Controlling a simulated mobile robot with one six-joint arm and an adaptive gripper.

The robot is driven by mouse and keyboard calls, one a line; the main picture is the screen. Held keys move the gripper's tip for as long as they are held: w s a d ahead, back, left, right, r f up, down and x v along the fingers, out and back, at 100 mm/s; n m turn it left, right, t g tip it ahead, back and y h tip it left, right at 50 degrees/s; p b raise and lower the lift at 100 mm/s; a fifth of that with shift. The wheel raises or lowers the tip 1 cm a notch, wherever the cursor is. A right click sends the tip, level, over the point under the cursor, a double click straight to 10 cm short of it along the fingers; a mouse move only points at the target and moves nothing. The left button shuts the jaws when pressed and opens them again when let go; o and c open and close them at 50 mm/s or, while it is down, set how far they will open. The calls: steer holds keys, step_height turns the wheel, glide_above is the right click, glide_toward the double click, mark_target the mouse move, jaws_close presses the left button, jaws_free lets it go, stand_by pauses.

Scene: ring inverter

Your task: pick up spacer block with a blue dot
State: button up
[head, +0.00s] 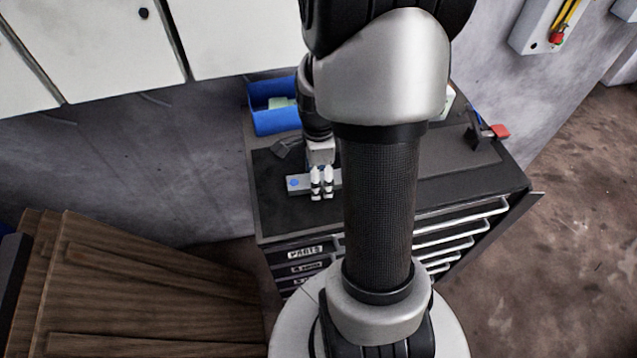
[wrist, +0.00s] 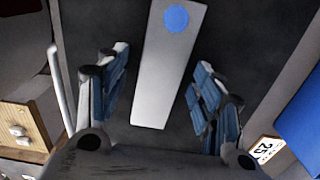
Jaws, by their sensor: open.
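The spacer block is a long grey bar with a blue dot near one end. In the head view the spacer block (head: 298,184) lies on the dark top of the drawer cabinet, with its dot end at the left. My gripper (head: 321,190) is at the block and hides part of it. In the wrist view the block (wrist: 165,75) runs lengthwise between my open fingers (wrist: 163,100), with dark surface showing on both sides of it. The blue dot (wrist: 176,19) is at the top of that view, beyond the fingertips. I cannot tell the gap in height.
A blue bin (head: 272,122) stands at the back left of the cabinet top (head: 450,180). A red-handled item (head: 499,131) is at the back right. Wooden boards (head: 130,285) are at the lower left. A blue thing (wrist: 303,125) shows at the wrist view's right edge.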

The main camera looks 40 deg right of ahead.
steer(key=shift+r, duration=0.1)
jaws_close()
stand_by(0.7)
